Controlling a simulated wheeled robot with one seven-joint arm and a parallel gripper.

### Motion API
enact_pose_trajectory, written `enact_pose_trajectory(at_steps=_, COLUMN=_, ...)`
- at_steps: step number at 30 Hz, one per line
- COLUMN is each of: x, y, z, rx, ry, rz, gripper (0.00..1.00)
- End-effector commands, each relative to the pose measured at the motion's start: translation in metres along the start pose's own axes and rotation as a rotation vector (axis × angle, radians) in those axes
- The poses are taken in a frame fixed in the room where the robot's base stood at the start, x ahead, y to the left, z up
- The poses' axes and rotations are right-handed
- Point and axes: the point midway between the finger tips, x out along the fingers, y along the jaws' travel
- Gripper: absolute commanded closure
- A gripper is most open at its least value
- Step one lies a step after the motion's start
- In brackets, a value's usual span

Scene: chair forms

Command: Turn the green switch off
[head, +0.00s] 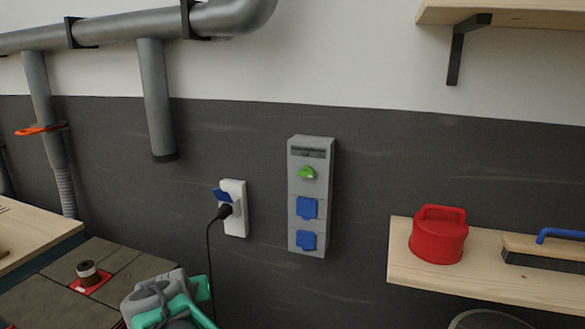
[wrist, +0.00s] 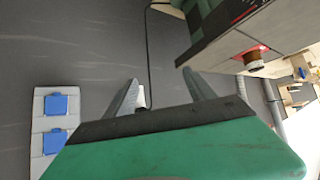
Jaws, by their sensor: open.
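The green switch (head: 307,173) is a small green knob near the top of a tall grey panel (head: 293,215) on the dark wall. Two blue socket covers sit below it, the upper (head: 306,208) and the lower (head: 305,241). In the wrist view the two blue covers (wrist: 60,104) show at the left, and the green switch is not seen there. My gripper (wrist: 158,84) is open with nothing between its fingers, to one side of the panel. In the head view my green and grey arm (head: 165,300) is at the lower left, below and left of the panel.
A white socket (head: 235,222) with a black plug (head: 224,211) and hanging cable is left of the panel. A wooden shelf (head: 480,288) with a red lidded container (head: 438,235) and a blue-handled brush (head: 545,248) is at right. A tiled bench (head: 50,293) holds a small spool (head: 88,273).

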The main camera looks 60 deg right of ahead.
Motion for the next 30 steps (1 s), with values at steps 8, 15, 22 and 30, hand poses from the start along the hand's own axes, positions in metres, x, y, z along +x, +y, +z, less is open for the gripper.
enact_pose_trajectory(at_steps=8, x=-0.056, y=0.249, z=-0.161, rx=0.260, ry=0.584, rz=0.540, gripper=0.36)
enact_pose_trajectory(at_steps=15, x=-0.070, y=0.292, z=-0.184, rx=0.258, ry=0.679, rz=0.624, gripper=0.36)
enact_pose_trajectory(at_steps=22, x=-0.043, y=0.319, z=-0.207, rx=0.258, ry=0.677, rz=0.622, gripper=0.36)
enact_pose_trajectory(at_steps=30, x=-0.030, y=0.328, z=-0.215, rx=0.256, ry=0.680, rz=0.617, gripper=0.36)
